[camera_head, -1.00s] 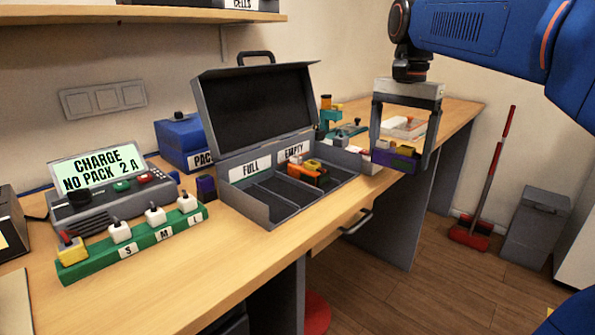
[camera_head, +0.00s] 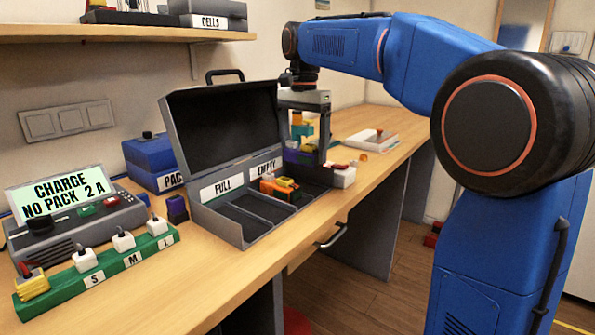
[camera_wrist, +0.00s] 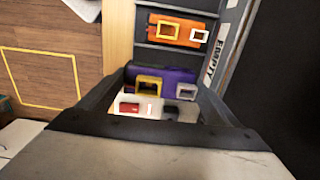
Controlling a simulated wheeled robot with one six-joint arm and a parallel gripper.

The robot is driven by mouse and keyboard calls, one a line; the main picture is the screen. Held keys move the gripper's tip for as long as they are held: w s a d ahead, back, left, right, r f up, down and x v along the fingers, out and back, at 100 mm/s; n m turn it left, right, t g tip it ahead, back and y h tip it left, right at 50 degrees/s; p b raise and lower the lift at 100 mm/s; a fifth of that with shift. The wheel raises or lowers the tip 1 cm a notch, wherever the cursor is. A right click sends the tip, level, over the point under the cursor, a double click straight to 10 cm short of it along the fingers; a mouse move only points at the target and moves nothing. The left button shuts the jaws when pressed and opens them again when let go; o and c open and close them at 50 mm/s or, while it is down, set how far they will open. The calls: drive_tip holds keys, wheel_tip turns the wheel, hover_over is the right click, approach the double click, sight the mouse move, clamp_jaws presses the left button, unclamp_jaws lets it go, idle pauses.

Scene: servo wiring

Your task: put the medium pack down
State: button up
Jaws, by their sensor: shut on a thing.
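A purple pack (camera_head: 294,156) with a yellow connector is held in my gripper (camera_head: 304,158), which is shut on it. I take it to be the medium pack, though no size label shows on it. In the wrist view the pack (camera_wrist: 172,74) lies between the fingers. In the head view it is at the far right end of the open grey case (camera_head: 222,226), near the EMPTY label (camera_head: 265,169). An orange pack (camera_head: 270,187) lies in the case on the EMPTY side; the wrist view also shows it (camera_wrist: 180,31) beside the purple pack. I cannot tell the pack's exact height.
The FULL compartments (camera_head: 240,219) look bare. The raised case lid (camera_head: 222,130) stands behind. A white block (camera_head: 343,177) sits on the bench right of the case. A green strip (camera_head: 100,280) with S, M, L labels and the charger (camera_head: 72,220) are at the left.

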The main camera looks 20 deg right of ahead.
sight(299, 149)
drive_tip(key=shift+w+a+f, duration=0.15)
drive_tip(key=shift+w+a, duration=0.35)
drive_tip(key=shift+w, duration=0.15)
drive_tip(key=shift+s+f, duration=0.1)
drive_tip(key=shift+f, duration=1.65)
drive_tip(key=shift+w+f, duration=0.2)
drive_tip(key=shift+f, duration=1.4)
drive_tip(key=shift+f, duration=0.15)
drive_tip(key=o, duration=1.3)
drive_tip(key=shift+r, duration=3.9)
